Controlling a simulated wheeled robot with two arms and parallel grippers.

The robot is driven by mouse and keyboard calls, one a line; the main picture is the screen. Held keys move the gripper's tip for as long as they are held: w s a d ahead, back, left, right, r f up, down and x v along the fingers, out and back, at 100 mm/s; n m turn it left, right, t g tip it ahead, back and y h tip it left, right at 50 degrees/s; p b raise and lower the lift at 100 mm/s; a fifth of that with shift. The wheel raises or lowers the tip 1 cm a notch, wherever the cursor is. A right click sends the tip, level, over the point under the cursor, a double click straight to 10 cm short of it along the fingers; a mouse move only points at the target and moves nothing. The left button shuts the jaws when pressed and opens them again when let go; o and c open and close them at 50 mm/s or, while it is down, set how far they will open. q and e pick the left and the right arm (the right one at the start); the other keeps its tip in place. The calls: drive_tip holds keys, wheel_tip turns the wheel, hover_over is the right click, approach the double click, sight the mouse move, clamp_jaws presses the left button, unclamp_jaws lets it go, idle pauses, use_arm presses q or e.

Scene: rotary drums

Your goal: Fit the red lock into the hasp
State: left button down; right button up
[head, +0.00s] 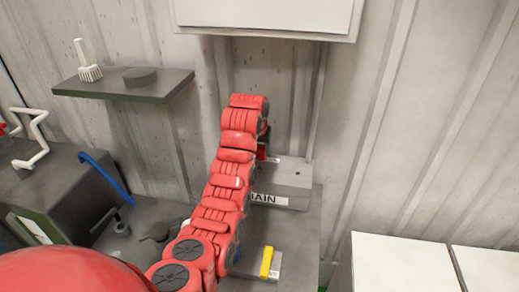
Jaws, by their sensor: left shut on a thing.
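My left arm reaches up from the lower left, and its gripper (264,137) is at the far end, mostly hidden by the arm. It is shut on a small red piece, the red lock (261,152), of which only a sliver shows. The lock is just above the back left of a grey box (290,174) whose label reads "AIN", its start covered by my arm. The hasp is not clearly visible. I cannot tell whether the lock touches the box. My right gripper is not in view.
A yellow handle (267,262) stands on a small grey base in front of the box. A wall shelf (120,91) holds a white brush (88,72) and a dark disc (140,76). A blue curved handle (106,177) is at left. White panels (404,265) are at lower right.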

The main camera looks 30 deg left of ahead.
use_arm(q)
drive_tip(key=shift+f+b, duration=0.95)
drive_tip(key=shift+f, duration=1.2)
drive_tip(key=shift+c, duration=0.8)
unclamp_jaws()
drive_tip(key=shift+s+d+r, duration=0.1)
drive_tip(key=shift+s+r, duration=0.1)
drive_tip(key=shift+r, duration=0.35)
drive_tip(key=shift+s+r+b, duration=0.2)
drive_tip(key=shift+r+b, duration=0.25)
drive_tip(key=shift+r, duration=0.25)
drive_tip(key=p+v, duration=0.7)
drive_tip(key=p, duration=0.2)
drive_tip(key=shift+p, duration=0.3)
drive_tip(key=p, duration=0.2)
approach(259, 154)
drive_tip(key=shift+v, duration=1.8)
